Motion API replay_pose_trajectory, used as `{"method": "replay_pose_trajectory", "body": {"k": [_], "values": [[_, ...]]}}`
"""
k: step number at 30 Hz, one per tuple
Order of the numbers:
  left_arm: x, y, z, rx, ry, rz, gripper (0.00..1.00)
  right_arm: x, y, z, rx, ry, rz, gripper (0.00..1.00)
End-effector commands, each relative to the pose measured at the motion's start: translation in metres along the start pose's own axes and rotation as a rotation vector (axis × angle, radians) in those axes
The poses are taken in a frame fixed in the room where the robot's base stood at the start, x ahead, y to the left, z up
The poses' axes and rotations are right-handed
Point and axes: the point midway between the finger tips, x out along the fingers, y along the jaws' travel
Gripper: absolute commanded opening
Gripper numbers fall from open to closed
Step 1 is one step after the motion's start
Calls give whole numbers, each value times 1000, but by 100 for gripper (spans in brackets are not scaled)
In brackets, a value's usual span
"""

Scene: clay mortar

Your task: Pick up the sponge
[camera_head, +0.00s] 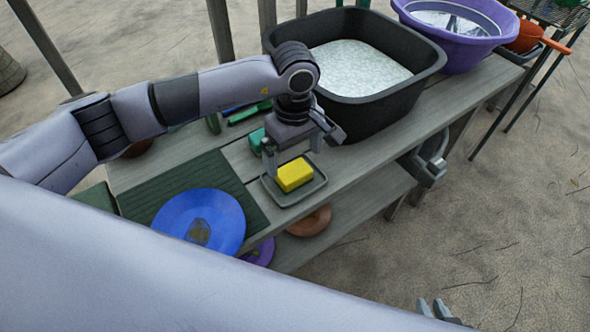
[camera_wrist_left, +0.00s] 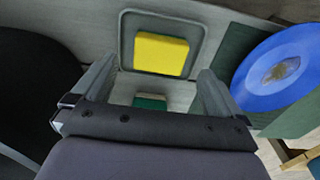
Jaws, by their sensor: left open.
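The yellow sponge (camera_head: 294,175) lies in a shallow grey tray (camera_head: 302,197) on the wooden bench. It also shows in the left wrist view (camera_wrist_left: 160,54), ahead of my fingertips. My left gripper (camera_head: 293,160) points down just above the sponge, its fingers apart and nothing between them. In the left wrist view, both fingers of this gripper (camera_wrist_left: 152,82) stand short of the sponge, with a gap to it. My right gripper (camera_head: 434,308) shows only its fingertips at the bottom edge; the rest is hidden by my own body.
A black tub (camera_head: 415,85) with whitish contents stands behind. A purple basin (camera_head: 460,45) is at the back right. A blue plate (camera_head: 215,205) rests on a dark green ribbed mat (camera_head: 255,212) to the left. A teal block (camera_head: 256,140) lies behind the tray. Brown and purple plates sit below.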

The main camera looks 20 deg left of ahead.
Motion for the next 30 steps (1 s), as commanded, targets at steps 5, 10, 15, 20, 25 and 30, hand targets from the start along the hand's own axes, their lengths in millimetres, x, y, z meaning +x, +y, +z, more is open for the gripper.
{"method": "replay_pose_trajectory", "body": {"k": [5, 10, 15, 20, 25, 30], "values": [[21, 0, 0, -2, -5, -2, 100, -2, 0, -4, -2, 6, 1, 26], [48, 0, -3, -1, -6, -2, 100, -4, 2, -5, -5, 8, 4, 26], [60, 0, -3, -1, -5, 2, 100, -3, 2, -1, -6, -2, 6, 26], [61, 0, -3, -1, -5, 3, 100, -3, 3, 0, -6, -4, 6, 26], [61, 0, -3, -1, -5, 3, 61, -3, 3, 0, -6, -3, 7, 26], [60, 0, -3, -1, -5, 3, 52, -3, 3, -2, -5, 0, 6, 26]]}}
